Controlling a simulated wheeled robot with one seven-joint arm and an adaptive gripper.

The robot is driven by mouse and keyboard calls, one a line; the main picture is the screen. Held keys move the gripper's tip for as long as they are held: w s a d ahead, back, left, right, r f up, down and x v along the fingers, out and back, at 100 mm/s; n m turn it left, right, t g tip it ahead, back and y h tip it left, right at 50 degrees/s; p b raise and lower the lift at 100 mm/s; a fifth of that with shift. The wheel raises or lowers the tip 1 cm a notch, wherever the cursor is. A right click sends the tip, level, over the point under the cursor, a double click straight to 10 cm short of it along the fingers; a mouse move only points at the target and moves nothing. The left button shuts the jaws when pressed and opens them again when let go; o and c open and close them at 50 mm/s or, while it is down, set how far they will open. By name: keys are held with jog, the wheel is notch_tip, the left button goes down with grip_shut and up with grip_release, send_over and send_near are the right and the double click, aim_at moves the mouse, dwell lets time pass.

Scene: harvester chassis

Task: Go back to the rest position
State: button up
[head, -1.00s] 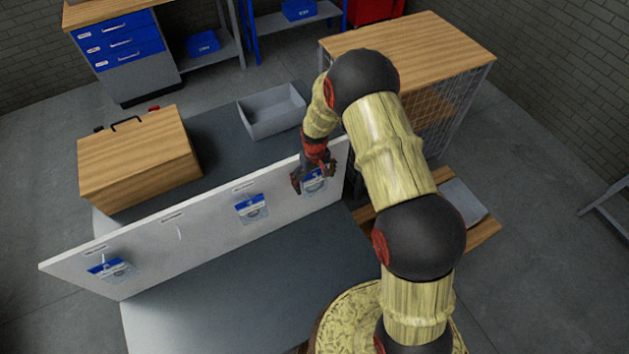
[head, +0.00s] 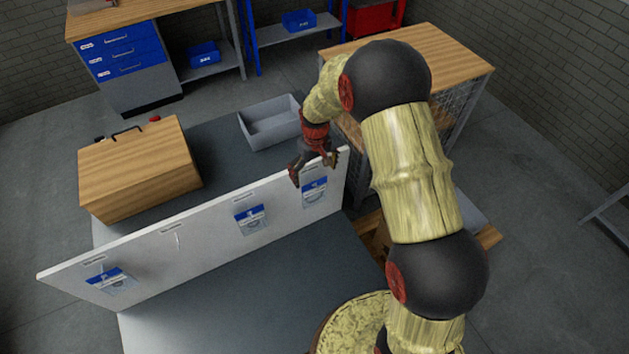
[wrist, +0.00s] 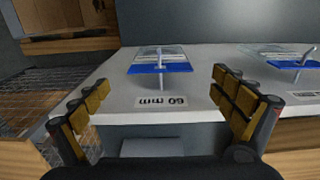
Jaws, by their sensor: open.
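My gripper (head: 314,170) is open and empty at the top edge of the white board (head: 75,277), near its right end. In the wrist view my gripper (wrist: 165,110) shows two spread fingers with nothing between them. Beyond the fingers, a blue-and-clear packet (wrist: 160,67) hangs on a hook beside a "60 mm" label. The same packet (head: 315,190) shows in the head view just below my gripper, apart from it.
More packets hang on the board, one in the middle (head: 250,218) and one at the left (head: 110,281); a bare hook (head: 178,240) is between them. A grey bin (head: 270,128) and a wooden box (head: 140,170) stand behind the board. A wood-topped cage (head: 450,60) stands at the right.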

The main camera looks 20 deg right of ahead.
jog(key=shift+r, duration=0.5)
jog(key=shift+s, duration=0.1)
jog(key=s+r+t+b, duration=0.1)
jog(key=s+r+b, duration=0.4)
jog(key=s, duration=0.5)
jog(key=s+r+m+t+b, duration=0.1)
jog(key=s+r+b, duration=0.4)
jog(key=s, duration=0.5)
jog(key=s+r+m+t+b, duration=0.1)
jog(key=s+r+t+b, duration=0.2)
jog(key=s, duration=0.7)
notch_tip(320, 180, up, 3)
jog(key=b, duration=0.3)
jog(key=shift+d+f, duration=0.15)
